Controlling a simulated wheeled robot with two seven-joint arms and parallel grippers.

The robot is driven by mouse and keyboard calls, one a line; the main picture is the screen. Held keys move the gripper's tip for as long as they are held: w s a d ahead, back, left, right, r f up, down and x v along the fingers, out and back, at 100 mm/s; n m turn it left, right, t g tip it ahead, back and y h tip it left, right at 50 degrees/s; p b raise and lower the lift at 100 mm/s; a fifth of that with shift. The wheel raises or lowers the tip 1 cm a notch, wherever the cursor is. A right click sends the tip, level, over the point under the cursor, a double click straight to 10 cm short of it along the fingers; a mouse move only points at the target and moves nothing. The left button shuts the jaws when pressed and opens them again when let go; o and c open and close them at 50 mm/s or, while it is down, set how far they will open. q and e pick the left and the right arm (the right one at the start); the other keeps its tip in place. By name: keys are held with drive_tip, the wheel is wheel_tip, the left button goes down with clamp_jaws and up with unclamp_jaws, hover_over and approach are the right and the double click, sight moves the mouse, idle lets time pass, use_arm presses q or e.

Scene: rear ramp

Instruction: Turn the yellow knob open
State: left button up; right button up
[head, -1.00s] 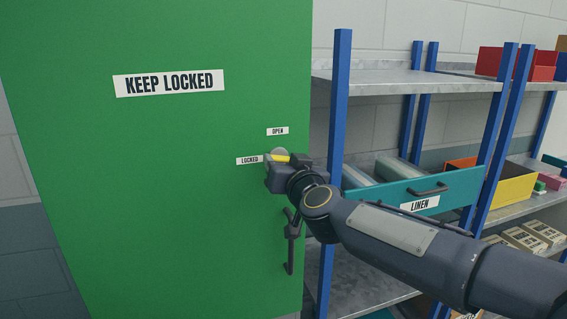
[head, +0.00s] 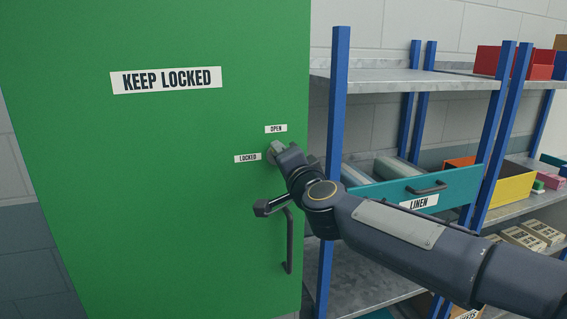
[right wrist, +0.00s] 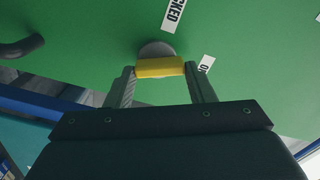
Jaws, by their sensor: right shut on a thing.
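The yellow knob (right wrist: 160,67) sits on a round grey base (right wrist: 157,49) on the green door (head: 180,180). In the right wrist view its bar lies crosswise between the fingers, with its right end toward the OPEN label (right wrist: 206,63). The LOCKED label (right wrist: 173,12) is above it there. My right gripper (right wrist: 160,76) is shut on the knob. In the head view this gripper (head: 278,151) is tilted at the knob, just below the OPEN label (head: 276,128) and right of the LOCKED label (head: 247,158); it hides the yellow bar. My left gripper is not in view.
A dark door handle (head: 289,240) is below the knob. A KEEP LOCKED sign (head: 166,80) is higher on the door. A shelf rack with blue posts (head: 338,120) stands right of the door, holding a teal LINEN drawer (head: 385,193) close behind my right arm.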

drive_tip(key=m+b, duration=0.1)
drive_tip(key=m, duration=0.3)
drive_tip(key=shift+d+f+m, duration=0.1)
drive_tip(key=shift+m, duration=0.2)
idle(0.5)
drive_tip(key=o, duration=1)
drive_tip(key=b+v, duration=0.1)
drive_tip(key=v, duration=0.6)
drive_tip(key=shift+s+d, duration=0.1)
drive_tip(key=shift+s, duration=0.25)
